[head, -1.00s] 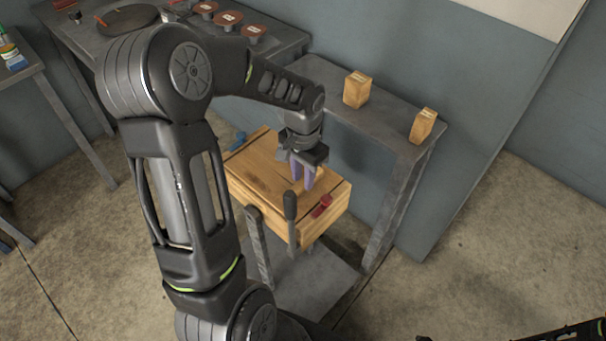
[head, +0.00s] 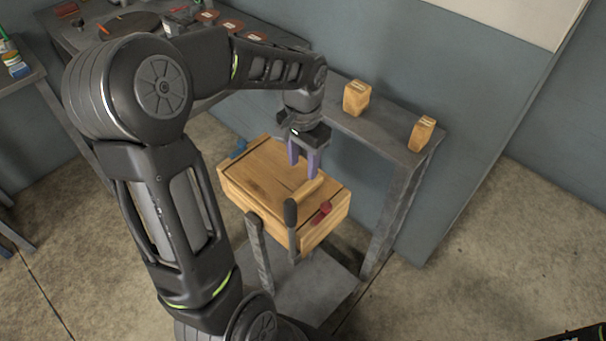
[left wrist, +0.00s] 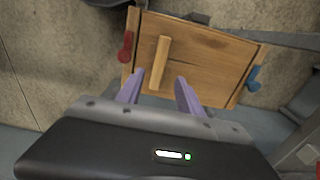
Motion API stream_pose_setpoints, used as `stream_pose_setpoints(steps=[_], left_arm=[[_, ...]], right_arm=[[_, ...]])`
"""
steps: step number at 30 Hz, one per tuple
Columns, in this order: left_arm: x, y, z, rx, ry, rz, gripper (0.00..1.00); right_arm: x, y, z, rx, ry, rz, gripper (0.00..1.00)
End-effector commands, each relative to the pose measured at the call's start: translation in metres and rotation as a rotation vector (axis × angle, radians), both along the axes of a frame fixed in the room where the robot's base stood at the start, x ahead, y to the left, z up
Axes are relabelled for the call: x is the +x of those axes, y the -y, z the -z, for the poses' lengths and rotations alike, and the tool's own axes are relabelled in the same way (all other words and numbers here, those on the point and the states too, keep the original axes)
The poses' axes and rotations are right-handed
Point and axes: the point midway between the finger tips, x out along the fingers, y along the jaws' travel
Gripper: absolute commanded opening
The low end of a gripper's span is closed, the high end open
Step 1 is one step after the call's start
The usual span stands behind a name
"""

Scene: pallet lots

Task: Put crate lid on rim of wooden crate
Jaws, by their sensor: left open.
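The wooden crate (head: 325,229) stands on a grey stand. The flat wooden crate lid (head: 262,172) lies on top of the crate and looks level; any small gap at the rim is too fine to tell. The lid's raised bar handle (head: 308,188) is bare, and it also shows in the left wrist view (left wrist: 159,63). My left gripper (head: 303,168) is open and empty, with its purple fingers above the lid, apart from the handle. In the left wrist view the lid (left wrist: 205,60) lies beyond the fingertips. My right gripper is not in view.
A red latch (head: 320,212) and a blue latch (head: 239,147) sit at opposite ends of the crate. A dark-gripped upright lever (head: 291,214) stands close in front. A grey table (head: 375,128) with two wooden blocks is behind.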

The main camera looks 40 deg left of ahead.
Motion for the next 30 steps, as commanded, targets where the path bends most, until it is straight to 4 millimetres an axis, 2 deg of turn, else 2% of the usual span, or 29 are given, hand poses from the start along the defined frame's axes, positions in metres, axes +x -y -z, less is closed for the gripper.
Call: stream_pose_setpoints(steps=[3, 9, 30], left_arm=[[0.001, 0.0, -0.026, 0.0, 0.005, 0.0, 0.43], [0.0, 0.0, -0.049, 0.0, 0.001, 0.0, 0.43], [0.0, 0.0, -0.052, -0.001, 0.0, 0.0, 0.43]], right_arm=[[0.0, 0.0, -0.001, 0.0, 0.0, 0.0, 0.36], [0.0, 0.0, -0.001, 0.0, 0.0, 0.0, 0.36], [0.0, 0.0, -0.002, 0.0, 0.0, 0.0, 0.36]])
